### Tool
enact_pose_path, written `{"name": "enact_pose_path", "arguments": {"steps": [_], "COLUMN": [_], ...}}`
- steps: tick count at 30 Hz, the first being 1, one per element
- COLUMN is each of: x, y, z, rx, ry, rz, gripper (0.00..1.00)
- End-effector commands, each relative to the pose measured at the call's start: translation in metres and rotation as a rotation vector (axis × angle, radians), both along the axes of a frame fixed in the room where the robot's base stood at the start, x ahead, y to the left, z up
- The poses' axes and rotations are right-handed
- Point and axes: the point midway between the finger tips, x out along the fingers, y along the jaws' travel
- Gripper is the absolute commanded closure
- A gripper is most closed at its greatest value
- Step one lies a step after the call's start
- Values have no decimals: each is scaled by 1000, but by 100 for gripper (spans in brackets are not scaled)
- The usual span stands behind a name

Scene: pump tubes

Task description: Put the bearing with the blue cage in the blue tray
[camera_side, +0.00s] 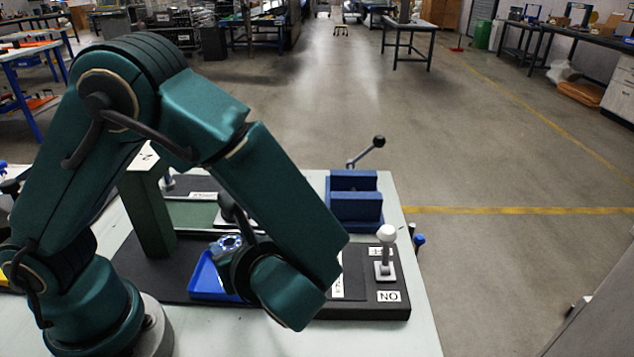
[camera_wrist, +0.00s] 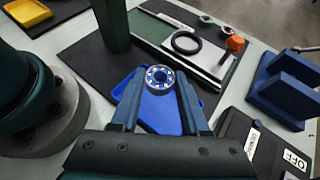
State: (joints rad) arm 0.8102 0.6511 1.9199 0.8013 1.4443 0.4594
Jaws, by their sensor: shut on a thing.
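The bearing with the blue cage (camera_wrist: 159,78) is a metal ring with a blue inner part, and it sits between my fingertips in the wrist view. My gripper (camera_wrist: 158,84) is shut on it. The bearing also shows in the side view (camera_side: 229,243), partly behind my wrist. The blue tray (camera_wrist: 164,117) lies under the held bearing on the black base; the bearing is above it, overlapping its far end in the wrist view. In the side view the tray (camera_side: 204,279) shows left of my wrist, its right part hidden. The gap between bearing and tray is hard to judge.
A dark green post (camera_side: 149,213) stands behind the tray. A blue vise-like block (camera_side: 354,200) and a white lever switch (camera_side: 386,255) are at right. A yellow tray (camera_wrist: 27,12) is far left.

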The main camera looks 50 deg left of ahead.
Motion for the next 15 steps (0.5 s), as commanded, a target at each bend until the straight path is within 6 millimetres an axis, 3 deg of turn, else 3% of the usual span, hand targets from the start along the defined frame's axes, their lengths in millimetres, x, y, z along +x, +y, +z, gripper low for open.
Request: {"name": "enact_pose_path", "arguments": {"steps": [15], "x": [0], "y": [0], "z": [-54], "rx": [2], "ry": [3], "rz": [-3], "gripper": [100]}}
